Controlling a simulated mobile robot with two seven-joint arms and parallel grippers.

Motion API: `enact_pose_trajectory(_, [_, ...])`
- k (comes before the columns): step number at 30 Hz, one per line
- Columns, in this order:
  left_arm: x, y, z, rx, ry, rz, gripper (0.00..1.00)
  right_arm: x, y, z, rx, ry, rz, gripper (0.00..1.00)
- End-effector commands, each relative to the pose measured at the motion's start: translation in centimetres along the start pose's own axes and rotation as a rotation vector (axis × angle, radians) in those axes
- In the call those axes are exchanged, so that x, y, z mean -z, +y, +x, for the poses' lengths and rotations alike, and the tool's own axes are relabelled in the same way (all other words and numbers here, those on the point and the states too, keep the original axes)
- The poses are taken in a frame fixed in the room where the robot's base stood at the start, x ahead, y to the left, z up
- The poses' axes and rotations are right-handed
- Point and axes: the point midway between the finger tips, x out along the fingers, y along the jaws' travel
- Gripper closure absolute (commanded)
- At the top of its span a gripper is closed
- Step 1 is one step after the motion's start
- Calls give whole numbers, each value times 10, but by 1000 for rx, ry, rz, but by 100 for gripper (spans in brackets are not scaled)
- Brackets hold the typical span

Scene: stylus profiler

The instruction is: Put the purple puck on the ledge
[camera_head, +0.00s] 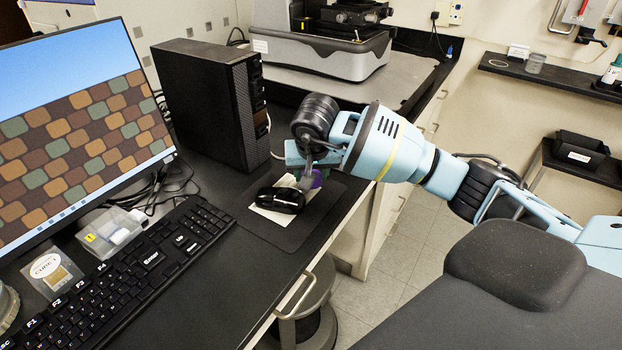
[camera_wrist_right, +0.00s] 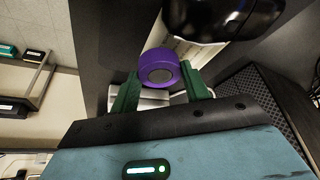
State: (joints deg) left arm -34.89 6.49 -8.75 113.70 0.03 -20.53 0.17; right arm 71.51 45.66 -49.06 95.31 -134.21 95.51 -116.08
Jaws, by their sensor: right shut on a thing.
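The purple puck (camera_wrist_right: 160,70) is between the two green fingers of my right gripper (camera_wrist_right: 159,76) in the right wrist view; the gripper is shut on it. In the head view only a bit of the puck (camera_head: 317,180) shows beside the gripper (camera_head: 308,183), above the dark mat and close to the black mouse. Dark wall ledges stand at the right: an upper one (camera_head: 545,75) and a lower one (camera_head: 592,172). I cannot tell which is the task's ledge. My left gripper is not in view.
The mouse (camera_head: 282,200) rests on white paper on the mat (camera_head: 318,212). A computer tower (camera_head: 200,100), monitor (camera_head: 80,120) and keyboard (camera_head: 130,265) crowd the desk. The upper ledge bears a jar (camera_head: 535,63) and a bottle; the lower one bears a black box (camera_head: 580,148).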

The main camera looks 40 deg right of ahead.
Motion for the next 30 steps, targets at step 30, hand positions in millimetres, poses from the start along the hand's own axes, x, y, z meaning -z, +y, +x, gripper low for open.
enact_pose_trajectory(30, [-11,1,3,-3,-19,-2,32,-132,-16,-86,0,-1,-1,76])
